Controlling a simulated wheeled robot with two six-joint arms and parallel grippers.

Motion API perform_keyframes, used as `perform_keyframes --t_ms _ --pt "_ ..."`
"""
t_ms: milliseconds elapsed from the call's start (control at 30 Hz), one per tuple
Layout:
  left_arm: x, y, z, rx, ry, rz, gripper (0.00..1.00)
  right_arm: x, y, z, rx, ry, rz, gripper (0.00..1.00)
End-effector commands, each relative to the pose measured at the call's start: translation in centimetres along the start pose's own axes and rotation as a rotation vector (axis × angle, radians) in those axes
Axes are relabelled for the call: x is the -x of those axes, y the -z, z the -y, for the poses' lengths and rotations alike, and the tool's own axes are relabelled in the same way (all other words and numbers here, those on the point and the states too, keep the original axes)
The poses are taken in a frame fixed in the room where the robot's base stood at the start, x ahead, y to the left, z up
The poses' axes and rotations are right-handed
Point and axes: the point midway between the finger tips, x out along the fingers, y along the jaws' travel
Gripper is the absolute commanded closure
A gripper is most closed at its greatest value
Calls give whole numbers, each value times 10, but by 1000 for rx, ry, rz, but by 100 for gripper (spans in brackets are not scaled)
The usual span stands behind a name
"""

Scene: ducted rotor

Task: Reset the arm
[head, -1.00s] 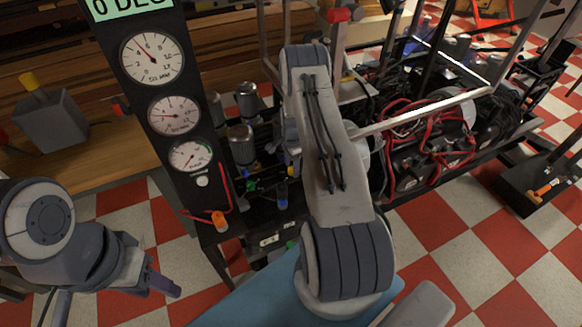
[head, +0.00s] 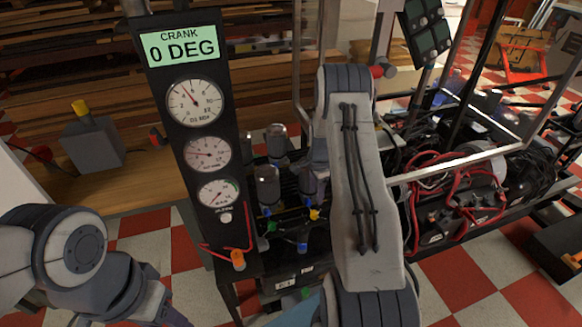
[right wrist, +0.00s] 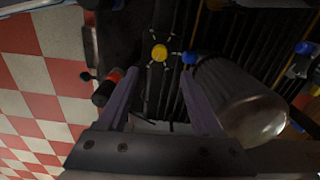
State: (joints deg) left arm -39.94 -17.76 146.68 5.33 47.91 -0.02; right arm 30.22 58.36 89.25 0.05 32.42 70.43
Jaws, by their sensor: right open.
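My right arm (head: 365,190) reaches up from the bottom centre of the head view and bends down at its far end. Its gripper (head: 315,192), partly hidden by the arm, is over the dark engine rig. In the right wrist view the gripper (right wrist: 160,66) is open, its two purple fingers apart with nothing held. A yellow knob (right wrist: 159,53) shows between the fingertips; contact cannot be judged. My left arm (head: 75,250) is folded at the lower left of the head view. Its gripper (head: 172,316) is cut by the bottom edge, so its jaws are unclear.
A black gauge panel (head: 190,110) reading "CRANK 0 DEG" stands left of the right arm. Glass-topped cylinders (head: 268,185) stand close to the right gripper; one (right wrist: 245,105) is beside its finger. A wired frame (head: 450,180) is to the right.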

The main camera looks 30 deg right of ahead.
Motion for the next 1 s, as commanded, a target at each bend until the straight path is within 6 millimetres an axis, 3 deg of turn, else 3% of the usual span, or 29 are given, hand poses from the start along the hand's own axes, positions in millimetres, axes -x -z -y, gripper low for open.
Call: perform_keyframes --t_ms 267,367,467,567,700,800,1000 --pt "0 0 0 0 0 0 50 6 -5 1 31 5 -2 33" --pt "0 0 0 0 0 0 50 25 -22 0 132 20 -8 33" --pt "0 0 0 0 0 0 50 60 -54 -7 335 47 -20 33" --pt "0 0 0 0 0 0 50 102 -97 -27 615 80 -39 33" --pt "0 0 0 0 0 0 50 148 -149 -69 998 123 -73 33" --pt "0 0 0 0 0 0 50 170 -175 -103 1241 151 -100 33" --pt "0 0 0 0 0 0 50 194 -209 -169 1651 198 -156 33"
